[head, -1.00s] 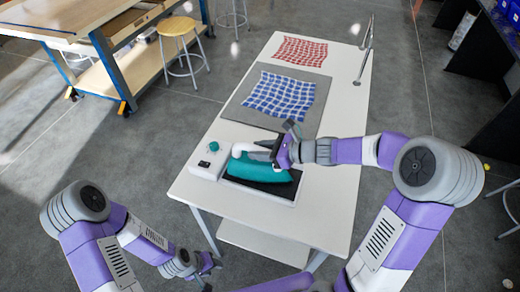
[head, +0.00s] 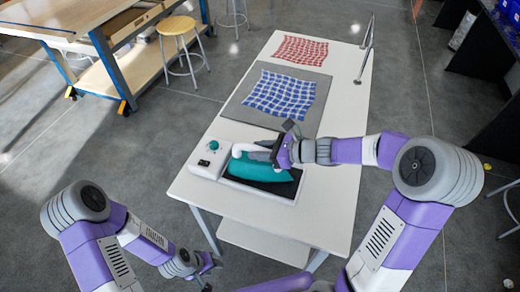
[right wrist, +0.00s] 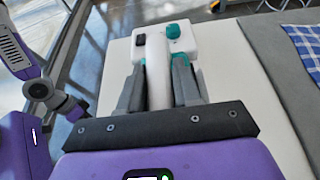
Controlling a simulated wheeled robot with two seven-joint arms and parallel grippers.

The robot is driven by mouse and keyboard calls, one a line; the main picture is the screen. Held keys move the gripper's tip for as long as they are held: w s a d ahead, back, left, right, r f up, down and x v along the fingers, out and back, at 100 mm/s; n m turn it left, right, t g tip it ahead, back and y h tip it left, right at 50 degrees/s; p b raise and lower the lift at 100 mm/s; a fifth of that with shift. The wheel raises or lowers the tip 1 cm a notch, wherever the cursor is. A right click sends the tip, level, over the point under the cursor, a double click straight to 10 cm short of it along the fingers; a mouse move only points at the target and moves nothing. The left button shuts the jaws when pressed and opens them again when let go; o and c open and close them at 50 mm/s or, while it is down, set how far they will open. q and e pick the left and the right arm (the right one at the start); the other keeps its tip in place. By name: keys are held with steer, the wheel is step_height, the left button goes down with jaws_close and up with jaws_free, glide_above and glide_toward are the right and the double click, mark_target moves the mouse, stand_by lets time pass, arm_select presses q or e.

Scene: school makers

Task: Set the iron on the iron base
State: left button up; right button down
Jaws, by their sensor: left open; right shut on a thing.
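The teal and white iron (head: 258,168) is over the iron base (head: 277,191), a white unit with a dark bed, at the near part of the white table. I cannot tell whether its sole touches the bed. My right gripper (head: 274,150) is shut on the iron's white handle. In the right wrist view the handle (right wrist: 158,80) runs between the two grey fingers (right wrist: 160,85), and the base's teal knob (right wrist: 174,31) shows beyond. My left gripper (head: 206,270) is open and empty, low beside the table's near left side.
A grey mat (head: 240,107) with a blue checkered cloth (head: 281,92) lies beyond the base. A red checkered cloth (head: 301,51) lies at the far end, near a metal rail (head: 366,52). A stool (head: 178,27) and workbench stand at the back left.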

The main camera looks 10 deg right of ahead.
steer(key=shift+f, duration=0.15)
steer(key=c, duration=1.1)
jaws_free()
steer(key=shift+f, duration=0.15)
steer(key=shift+p+v, duration=0.8)
steer(key=shift+v, duration=1)
steer(key=p+v, duration=0.4)
steer(key=v, duration=0.3)
steer(key=shift+s+d, duration=0.2)
